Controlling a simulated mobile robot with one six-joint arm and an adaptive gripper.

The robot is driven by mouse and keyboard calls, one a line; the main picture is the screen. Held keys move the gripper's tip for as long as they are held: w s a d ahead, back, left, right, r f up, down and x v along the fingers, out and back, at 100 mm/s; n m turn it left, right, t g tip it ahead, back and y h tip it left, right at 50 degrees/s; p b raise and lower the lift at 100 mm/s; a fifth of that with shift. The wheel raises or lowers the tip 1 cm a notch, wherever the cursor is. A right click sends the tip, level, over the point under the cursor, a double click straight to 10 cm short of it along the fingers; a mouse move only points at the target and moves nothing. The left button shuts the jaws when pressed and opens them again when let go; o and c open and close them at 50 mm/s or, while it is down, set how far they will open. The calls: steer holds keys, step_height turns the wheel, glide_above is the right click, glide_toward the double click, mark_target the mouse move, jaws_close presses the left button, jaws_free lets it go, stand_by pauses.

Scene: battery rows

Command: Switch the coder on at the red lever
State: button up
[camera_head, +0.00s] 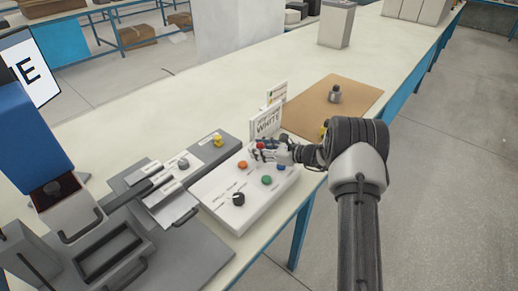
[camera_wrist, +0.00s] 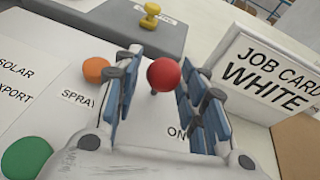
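The red lever has a round red ball knob (camera_wrist: 165,74) on a short stem; the word "ON" is printed on the panel near it in the wrist view. In the head view the red knob (camera_head: 261,145) shows at the far right part of the white control panel (camera_head: 222,215). My gripper (camera_wrist: 160,98) is open, with a blue-padded finger on each side of the red knob. I see gaps between the knob and the fingers. Whether the knob lies fully between the fingertips in depth, I cannot tell.
The panel also carries an orange button (camera_head: 242,165), a green button (camera_head: 266,180), a blue button (camera_head: 281,166) and a black knob (camera_head: 238,199). A "JOB CARD WHITE" sign (camera_wrist: 262,75) stands close right of my gripper. A grey box with a yellow knob (camera_head: 218,140) lies behind.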

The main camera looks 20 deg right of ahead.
steer(key=v, duration=1.1)
steer(key=shift+s+d+r, duration=0.15)
steer(key=shift+d, duration=0.05)
steer(key=shift+a+r, duration=0.2)
steer(key=shift+a, duration=0.05)
steer(key=s+a+r+n+g+h, duration=0.2)
steer(key=s+a+r+n+g, duration=0.6)
steer(key=s+a+r+n, duration=0.8)
steer(key=s+d+n+t+h, duration=0.2)
steer(key=s+n+h, duration=0.5)
steer(key=s, duration=1.6)
steer(key=r+n, duration=0.1)
steer(key=n, duration=0.2)
steer(key=shift+n+h, duration=0.3)
steer(key=shift+h, duration=0.1)
